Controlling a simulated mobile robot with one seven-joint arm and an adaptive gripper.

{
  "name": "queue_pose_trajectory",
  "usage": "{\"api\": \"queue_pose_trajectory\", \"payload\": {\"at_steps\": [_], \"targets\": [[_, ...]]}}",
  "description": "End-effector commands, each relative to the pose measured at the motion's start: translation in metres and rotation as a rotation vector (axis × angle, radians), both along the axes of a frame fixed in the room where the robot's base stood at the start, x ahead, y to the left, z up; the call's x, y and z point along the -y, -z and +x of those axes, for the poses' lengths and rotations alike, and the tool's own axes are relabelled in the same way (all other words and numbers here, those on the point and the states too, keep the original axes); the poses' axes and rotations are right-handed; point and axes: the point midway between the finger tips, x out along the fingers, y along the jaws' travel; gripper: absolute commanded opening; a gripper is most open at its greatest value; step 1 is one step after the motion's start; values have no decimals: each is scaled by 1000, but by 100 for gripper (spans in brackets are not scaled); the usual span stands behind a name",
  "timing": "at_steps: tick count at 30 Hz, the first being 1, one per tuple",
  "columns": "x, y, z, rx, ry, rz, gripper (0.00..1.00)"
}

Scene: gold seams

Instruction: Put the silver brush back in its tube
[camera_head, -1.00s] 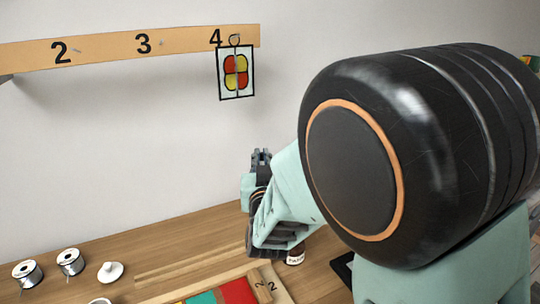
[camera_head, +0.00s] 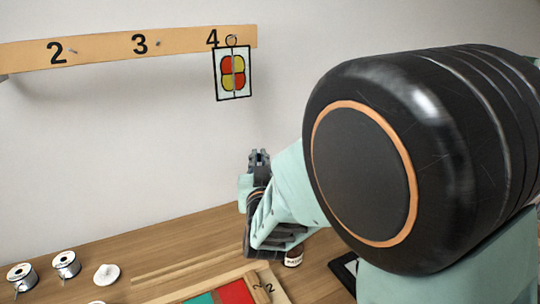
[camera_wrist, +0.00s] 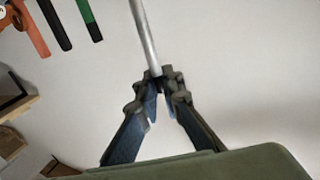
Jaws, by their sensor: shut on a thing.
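My gripper (camera_wrist: 158,84) is shut on the silver brush (camera_wrist: 146,38), a thin grey metal rod that runs from the fingertips up to the top edge of the wrist view. Its far end is out of frame. In the head view my gripper (camera_head: 259,157) is in front of the white wall, above the back of the wooden table, and largely seen from behind my arm. The brush cannot be made out there. I cannot identify the tube in either view.
A wooden rail (camera_head: 115,50) with numbered pegs bears a framed glass panel (camera_head: 233,72). Spools (camera_head: 67,264) and a white lidded piece (camera_head: 107,274) stand at left. A small bottle (camera_head: 293,258) is below my arm. Orange, black and green handles (camera_wrist: 88,18) show in the wrist view.

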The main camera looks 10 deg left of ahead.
Motion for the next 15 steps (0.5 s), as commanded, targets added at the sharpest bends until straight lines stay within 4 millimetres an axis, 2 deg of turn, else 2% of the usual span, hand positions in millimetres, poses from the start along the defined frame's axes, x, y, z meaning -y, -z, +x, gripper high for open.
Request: {"api": "queue_pose_trajectory", "payload": {"at_steps": [15], "targets": [[0,6,0,0,0,0,0]]}}
